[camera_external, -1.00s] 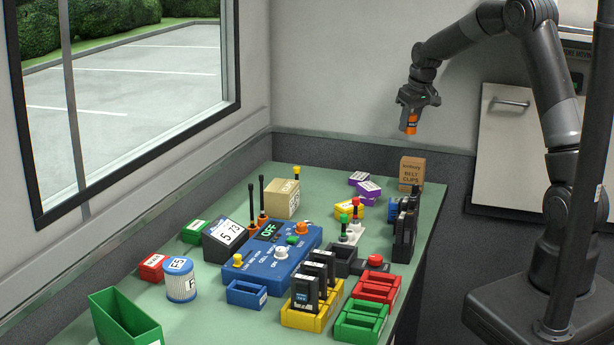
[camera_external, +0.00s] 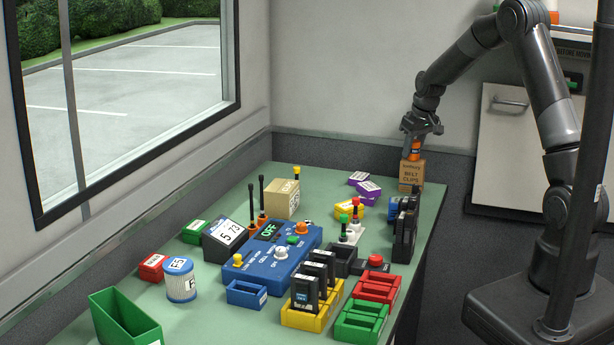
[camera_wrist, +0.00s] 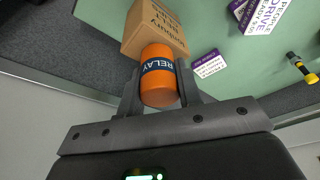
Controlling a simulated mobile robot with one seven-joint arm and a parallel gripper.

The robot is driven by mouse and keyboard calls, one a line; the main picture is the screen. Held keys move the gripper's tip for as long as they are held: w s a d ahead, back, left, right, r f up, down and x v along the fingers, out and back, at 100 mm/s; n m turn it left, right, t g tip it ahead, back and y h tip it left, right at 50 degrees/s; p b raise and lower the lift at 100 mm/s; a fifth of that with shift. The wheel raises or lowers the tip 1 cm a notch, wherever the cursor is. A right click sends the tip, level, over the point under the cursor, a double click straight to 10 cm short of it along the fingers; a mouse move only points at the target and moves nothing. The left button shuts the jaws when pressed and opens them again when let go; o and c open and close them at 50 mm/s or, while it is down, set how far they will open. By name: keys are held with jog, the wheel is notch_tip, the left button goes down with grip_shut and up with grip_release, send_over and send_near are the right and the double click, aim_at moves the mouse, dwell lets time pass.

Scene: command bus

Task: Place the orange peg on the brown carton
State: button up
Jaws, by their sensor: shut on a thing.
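The orange peg (camera_external: 414,151) has a dark band, lettered RELAY in the wrist view (camera_wrist: 158,82). My gripper (camera_external: 415,141) is shut on the peg, which hangs upright below the fingers. The brown carton (camera_external: 411,176), labelled BELT CLIPS, stands at the far right corner of the green table. The peg's lower end is at the carton's top; I cannot tell whether they touch. In the wrist view the carton (camera_wrist: 160,25) lies just beyond the peg, which hides part of its top. My gripper's fingers (camera_wrist: 160,88) flank the peg there.
Purple-and-white boxes (camera_external: 366,187) lie left of the carton, with a yellow box (camera_external: 349,210) nearer. Dark handheld devices (camera_external: 404,230) stand in front of the carton along the right table edge. The wall (camera_external: 350,110) is close behind the table.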

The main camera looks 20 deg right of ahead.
jog(key=o, duration=1)
jog(key=shift+f, duration=0.1)
jog(key=a+v, duration=0.1)
jog(key=v, duration=1.1)
jog(key=s+r+t, duration=0.1)
jog(key=s+r, duration=0.4)
jog(key=s, duration=0.3)
jog(key=s+r, duration=0.4)
jog(key=s, duration=0.4)
jog(key=shift+s+d+f+m+t+h, duration=0.1)
jog(key=shift+s+f+m+t, duration=0.2)
jog(key=shift+s, duration=2.8)
jog(key=shift+s+d+f+m+t+h, duration=0.15)
jog(key=shift+s+m, duration=0.3)
jog(key=shift+s, duration=2.7)
jog(key=shift+s+f+m+t+h, duration=0.1)
jog(key=shift+s+f+m+t, duration=0.2)
jog(key=shift+s, duration=2.8)
